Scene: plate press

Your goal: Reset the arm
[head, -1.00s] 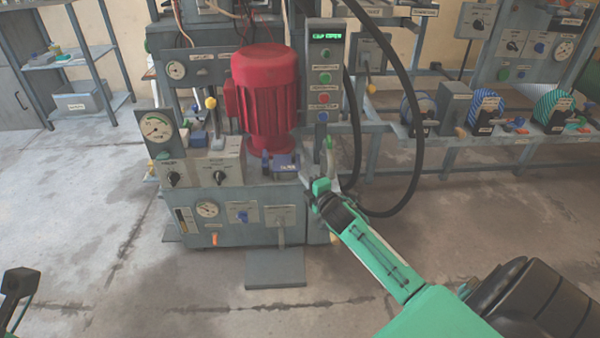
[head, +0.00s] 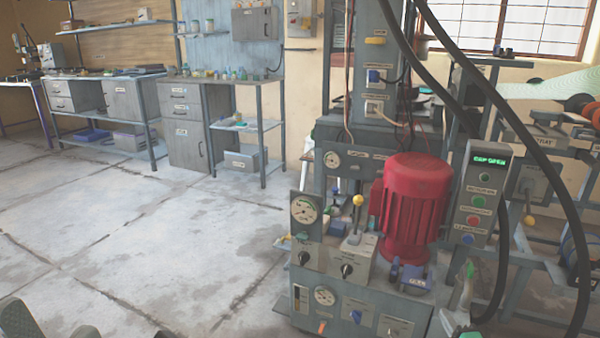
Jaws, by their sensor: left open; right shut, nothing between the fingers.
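My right gripper (head: 462,326) shows only in part at the bottom edge of the head view, low beside the press's right front corner. It is shut, with nothing seen in it.
Black hoses (head: 507,245) hang down right of the control box. A yellow-knobbed lever (head: 357,203) rises from the press. Grey cabinets (head: 187,125) and shelves stand along the back wall. The concrete floor (head: 130,230) at left is clear.

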